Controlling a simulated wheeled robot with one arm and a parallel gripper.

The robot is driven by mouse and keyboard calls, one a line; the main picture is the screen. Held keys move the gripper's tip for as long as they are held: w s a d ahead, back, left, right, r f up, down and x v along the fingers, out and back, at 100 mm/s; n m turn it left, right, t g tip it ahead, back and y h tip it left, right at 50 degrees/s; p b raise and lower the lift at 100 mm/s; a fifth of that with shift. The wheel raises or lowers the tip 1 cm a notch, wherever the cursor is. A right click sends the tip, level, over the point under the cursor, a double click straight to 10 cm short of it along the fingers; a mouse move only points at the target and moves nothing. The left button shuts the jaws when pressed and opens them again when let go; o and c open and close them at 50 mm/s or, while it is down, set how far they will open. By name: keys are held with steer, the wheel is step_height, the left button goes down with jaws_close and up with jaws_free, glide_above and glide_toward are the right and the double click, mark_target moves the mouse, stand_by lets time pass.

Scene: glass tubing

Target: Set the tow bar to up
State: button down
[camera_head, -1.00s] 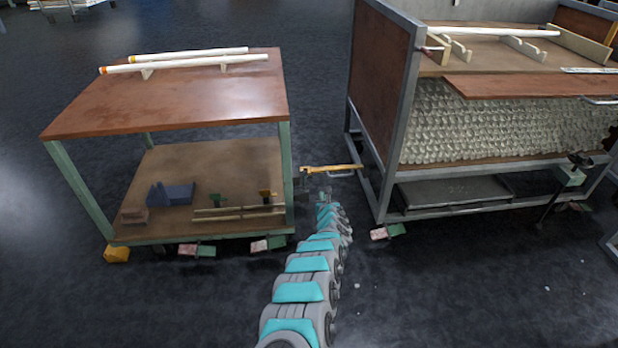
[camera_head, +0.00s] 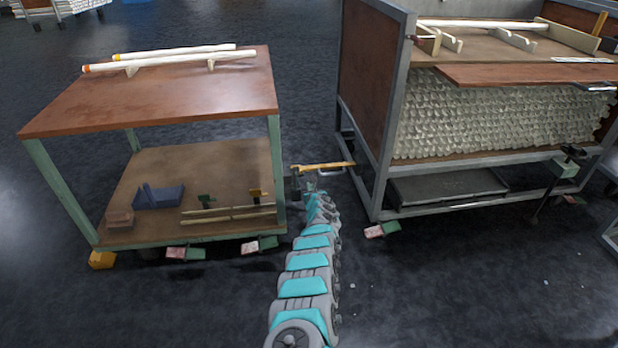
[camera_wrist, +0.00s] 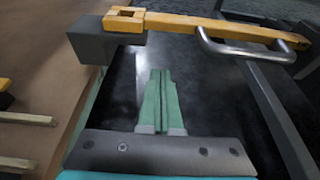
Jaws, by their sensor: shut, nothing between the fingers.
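The tow bar (camera_head: 325,166) is a yellow bar between the left cart and the right rack. It lies roughly level and also shows across the top of the wrist view (camera_wrist: 185,22). Its left end has a square yellow fitting at a dark block (camera_wrist: 95,42) by the cart. A bent metal handle (camera_wrist: 245,52) sits along its near side, toward the right end. My gripper (camera_wrist: 160,73) has its green fingers together and empty, below the bar and left of the handle, apart from both. In the head view the fingers are too small to make out clearly.
The left cart (camera_head: 150,95) has a brown top with white tubes and a lower shelf. The right rack (camera_head: 375,150) has a grey metal frame full of glass tubing. Dark floor lies between them. Pink and green caster pedals (camera_head: 382,230) stick out low down.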

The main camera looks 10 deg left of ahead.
steer(key=shift+w+a+r+b, duration=0.25)
steer(key=shift+w+r+b, duration=0.05)
steer(key=shift+w+r, duration=0.5)
steer(key=shift+w+a+r+b, duration=0.3)
steer(key=shift+w+r, duration=0.4)
steer(key=shift+w, duration=0.2)
steer(key=shift+d+r, duration=0.1)
steer(key=shift+r, duration=0.05)
